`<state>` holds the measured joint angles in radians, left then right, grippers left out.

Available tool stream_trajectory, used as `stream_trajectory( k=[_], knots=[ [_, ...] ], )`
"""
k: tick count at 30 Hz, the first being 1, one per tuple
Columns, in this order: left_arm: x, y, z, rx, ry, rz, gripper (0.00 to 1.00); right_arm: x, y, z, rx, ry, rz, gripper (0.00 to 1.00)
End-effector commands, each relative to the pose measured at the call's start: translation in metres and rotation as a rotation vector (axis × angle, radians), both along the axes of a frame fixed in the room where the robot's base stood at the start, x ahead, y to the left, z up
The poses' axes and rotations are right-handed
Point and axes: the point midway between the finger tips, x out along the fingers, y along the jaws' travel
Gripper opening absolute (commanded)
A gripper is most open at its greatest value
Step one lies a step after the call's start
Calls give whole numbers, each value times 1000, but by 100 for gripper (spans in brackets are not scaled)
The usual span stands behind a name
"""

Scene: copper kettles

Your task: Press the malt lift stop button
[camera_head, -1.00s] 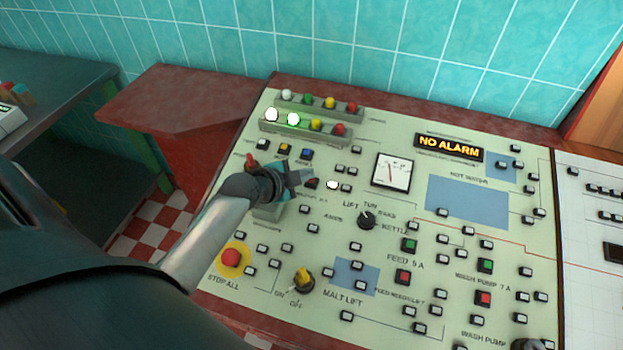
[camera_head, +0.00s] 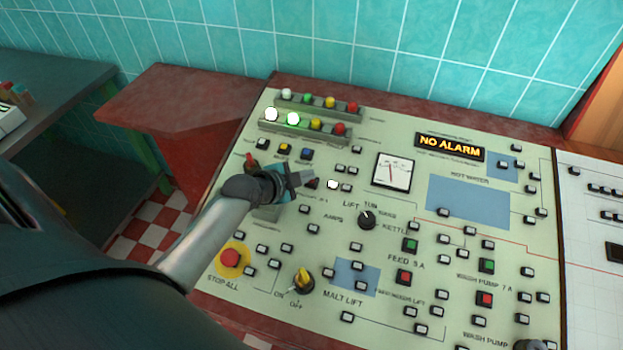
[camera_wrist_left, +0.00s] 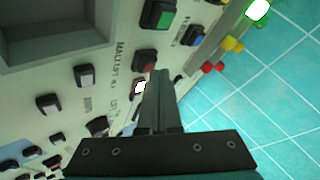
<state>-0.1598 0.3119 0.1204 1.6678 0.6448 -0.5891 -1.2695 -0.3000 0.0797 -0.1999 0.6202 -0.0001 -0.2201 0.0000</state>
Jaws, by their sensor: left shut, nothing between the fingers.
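The left gripper (camera_head: 304,178) is shut and empty over the upper left of the pale control panel (camera_head: 395,300). Its tip is beside a small dark red button (camera_head: 313,184), which I take for the malt lift stop. A green button (camera_wrist_left: 158,13) is near the "MALT LIFT" lettering in the wrist view. Whether the fingertip touches the red button cannot be told. The right gripper is not in view.
Two rows of coloured lamps (camera_head: 310,126) stand raised behind the gripper. A red stop-all button (camera_head: 230,258) and a yellow-handled switch (camera_head: 302,281) are nearer the front. A dial (camera_head: 392,172) and the "NO ALARM" display (camera_head: 450,147) are to the right. A tiled wall closes the back.

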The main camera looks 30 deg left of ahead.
Motion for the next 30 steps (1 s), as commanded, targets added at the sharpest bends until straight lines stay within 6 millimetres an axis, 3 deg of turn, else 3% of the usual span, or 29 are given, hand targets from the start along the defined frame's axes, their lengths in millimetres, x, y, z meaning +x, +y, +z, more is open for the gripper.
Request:
stream_trajectory(
  k=[30],
  knots=[
    [0, 0, -3, 1, 1, 0, 0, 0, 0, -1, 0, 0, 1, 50]
  ],
)
